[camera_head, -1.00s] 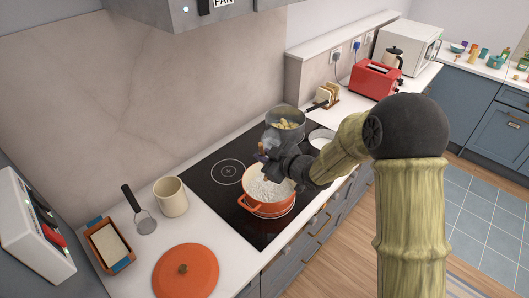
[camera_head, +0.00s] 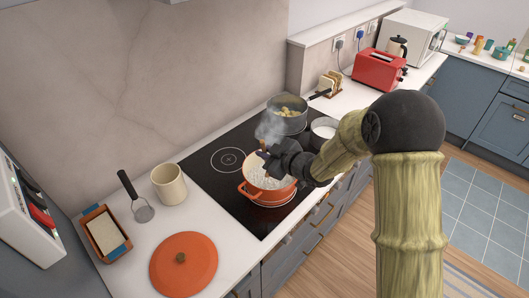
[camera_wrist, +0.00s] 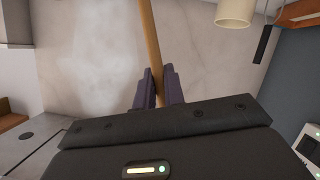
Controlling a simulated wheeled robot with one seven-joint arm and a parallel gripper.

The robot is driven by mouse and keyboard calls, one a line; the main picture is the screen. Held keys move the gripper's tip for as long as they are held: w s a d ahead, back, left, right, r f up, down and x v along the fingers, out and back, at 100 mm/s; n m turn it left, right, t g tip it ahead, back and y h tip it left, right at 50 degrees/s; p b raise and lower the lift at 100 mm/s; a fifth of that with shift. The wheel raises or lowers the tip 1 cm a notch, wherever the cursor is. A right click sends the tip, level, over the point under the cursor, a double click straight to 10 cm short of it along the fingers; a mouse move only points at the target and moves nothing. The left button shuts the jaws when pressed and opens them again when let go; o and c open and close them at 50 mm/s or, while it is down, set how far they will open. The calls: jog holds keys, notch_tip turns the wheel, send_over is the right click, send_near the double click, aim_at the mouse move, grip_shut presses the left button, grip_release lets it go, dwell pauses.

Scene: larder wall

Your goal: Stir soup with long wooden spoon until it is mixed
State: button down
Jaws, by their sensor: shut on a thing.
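The orange pot (camera_head: 262,190) sits on the black hob and holds pale, whitish soup (camera_head: 262,174), with steam over it. My gripper (camera_head: 268,155) is above the pot's back right rim. In the wrist view my gripper (camera_wrist: 159,88) has its two dark purple fingers shut on the wooden spoon (camera_wrist: 151,40), whose handle runs up out of the frame. In the head view only a short bit of the handle shows by the gripper. The spoon's bowl end is not visible, and I cannot tell how deep it is in the soup.
A grey pan (camera_head: 288,116) with yellowish pieces stands behind the orange pot. A red toaster (camera_head: 380,68) stands at the back right.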

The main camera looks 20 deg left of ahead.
jog(key=shift+w+a+f+b, duration=0.1)
jog(key=shift+w+f+b, duration=0.45)
jog(key=shift+f, duration=0.5)
jog(key=shift+w+f+b, duration=0.3)
jog(key=shift+f+b, duration=0.5)
jog(key=shift+f, duration=0.2)
jog(key=shift+w+a+f+b, duration=0.1)
jog(key=shift+w+f+b, duration=0.45)
jog(key=shift+f, duration=0.5)
